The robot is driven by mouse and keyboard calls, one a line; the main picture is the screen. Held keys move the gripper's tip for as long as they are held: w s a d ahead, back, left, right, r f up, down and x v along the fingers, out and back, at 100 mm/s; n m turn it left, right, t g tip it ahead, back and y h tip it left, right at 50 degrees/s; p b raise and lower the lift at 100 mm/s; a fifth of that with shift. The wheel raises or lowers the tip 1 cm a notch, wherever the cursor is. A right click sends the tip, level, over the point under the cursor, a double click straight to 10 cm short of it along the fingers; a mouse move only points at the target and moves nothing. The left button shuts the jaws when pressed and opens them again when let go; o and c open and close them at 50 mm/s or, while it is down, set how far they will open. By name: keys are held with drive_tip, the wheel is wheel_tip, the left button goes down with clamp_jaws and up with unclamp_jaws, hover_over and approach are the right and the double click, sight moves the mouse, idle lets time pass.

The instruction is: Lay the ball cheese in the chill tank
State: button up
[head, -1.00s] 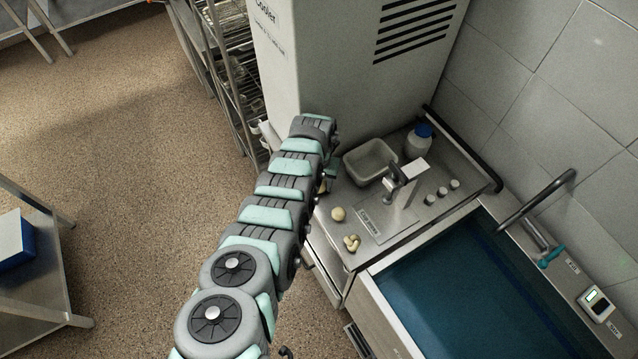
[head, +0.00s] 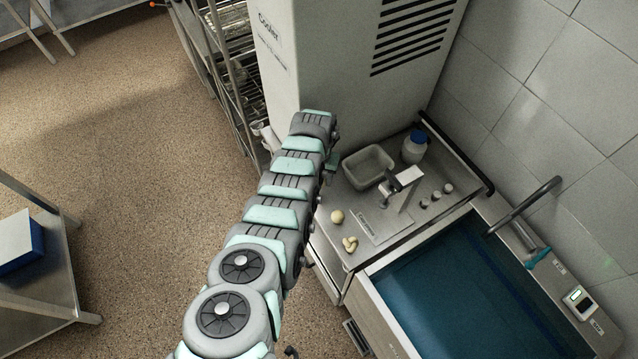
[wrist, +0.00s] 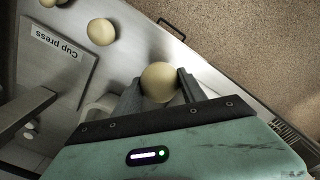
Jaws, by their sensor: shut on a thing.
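My gripper (wrist: 159,88) is shut on a round pale-yellow ball cheese (wrist: 160,80), with a finger on each side of it in the wrist view. In the head view my arm hides the held ball and most of the gripper. A similar pale ball (head: 337,216) rests on the steel counter; the wrist view also shows it (wrist: 101,31). The chill tank (head: 361,291), filled with dark blue liquid, lies at the lower right of the head view, away from the gripper.
A knotted pale piece (head: 350,244) lies near the counter's front edge. A grey tub (head: 368,165), a blue-capped bottle (head: 415,147), a cup press (head: 404,190) and small white pieces stand on the counter. A tap (head: 524,206) reaches over the tank. A tall cooler (head: 330,60) stands behind.

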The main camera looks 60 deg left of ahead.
sight(324, 181)
drive_tip(key=shift+r+p, duration=2.95)
drive_tip(key=shift+r, duration=0.65)
drive_tip(key=shift+d+f, duration=0.1)
drive_tip(key=shift+w+d, duration=0.25)
drive_tip(key=shift+w+d+b, duration=0.15)
drive_tip(key=shift+d+b, duration=0.4)
drive_tip(key=shift+d, duration=0.1)
drive_tip(key=w+d+b, duration=0.1)
drive_tip(key=w+d, duration=0.5)
drive_tip(key=d, duration=1.4)
drive_tip(key=w+d+r+b, duration=0.1)
drive_tip(key=w+d, duration=0.5)
drive_tip(key=d, duration=1.4)
drive_tip(key=w+d+r+b, duration=0.1)
drive_tip(key=w+d, duration=0.5)
drive_tip(key=d, duration=1.4)
drive_tip(key=shift+w+d+b, duration=0.3)
drive_tip(key=shift+d+b, duration=0.05)
drive_tip(key=shift+b, duration=0.3)
drive_tip(key=shift+f, duration=0.2)
